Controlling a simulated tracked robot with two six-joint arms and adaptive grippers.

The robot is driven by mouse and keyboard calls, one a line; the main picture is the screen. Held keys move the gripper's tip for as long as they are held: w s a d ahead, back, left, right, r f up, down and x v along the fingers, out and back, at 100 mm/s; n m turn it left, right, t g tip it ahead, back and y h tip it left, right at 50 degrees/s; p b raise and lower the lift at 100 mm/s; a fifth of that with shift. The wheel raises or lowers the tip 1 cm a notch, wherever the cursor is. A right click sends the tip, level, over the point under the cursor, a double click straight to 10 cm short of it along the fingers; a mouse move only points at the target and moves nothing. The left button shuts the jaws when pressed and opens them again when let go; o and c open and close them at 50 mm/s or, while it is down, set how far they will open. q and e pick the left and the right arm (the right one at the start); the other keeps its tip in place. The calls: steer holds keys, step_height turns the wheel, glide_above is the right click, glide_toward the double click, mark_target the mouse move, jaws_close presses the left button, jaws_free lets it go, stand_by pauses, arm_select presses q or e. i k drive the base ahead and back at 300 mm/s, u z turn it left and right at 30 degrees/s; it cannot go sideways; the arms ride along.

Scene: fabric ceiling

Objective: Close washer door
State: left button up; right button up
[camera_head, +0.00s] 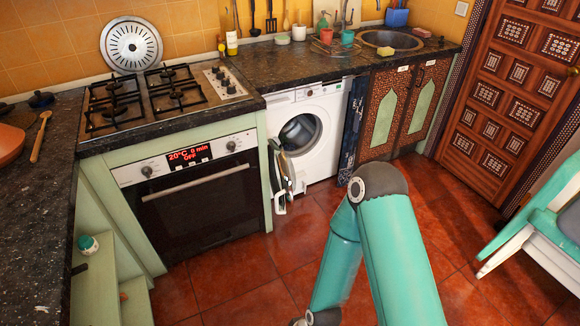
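The white washer (322,150) stands under the counter, between the oven and the patterned cabinet. Its round drum opening (299,132) is uncovered. The washer door (284,168) is swung wide open to the left and is seen nearly edge-on, in front of the oven's right side. A teal arm of mine rises from the bottom edge and bends at the elbow in front of the washer. Its forearm drops back to the bottom edge, so its gripper is out of the picture. My other gripper does not show either. Nothing of mine touches the door.
An oven (195,200) with a gas hob above it stands left of the washer. A dark panel (352,128) stands at the washer's right edge, beside the patterned cabinet (400,108). A teal and white chair (535,225) is at the right. Red tiled floor before the washer is free around my arm.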

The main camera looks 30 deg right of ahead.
mark_target(285, 203)
steer(key=z, duration=0.25)
steer(key=i, duration=1.35)
steer(key=z, duration=0.6)
steer(key=i, duration=0.6)
steer(key=z, duration=0.05)
steer(key=k, duration=0.45)
steer(key=u, duration=0.4)
steer(key=i, duration=0.35)
steer(key=u, duration=0.35)
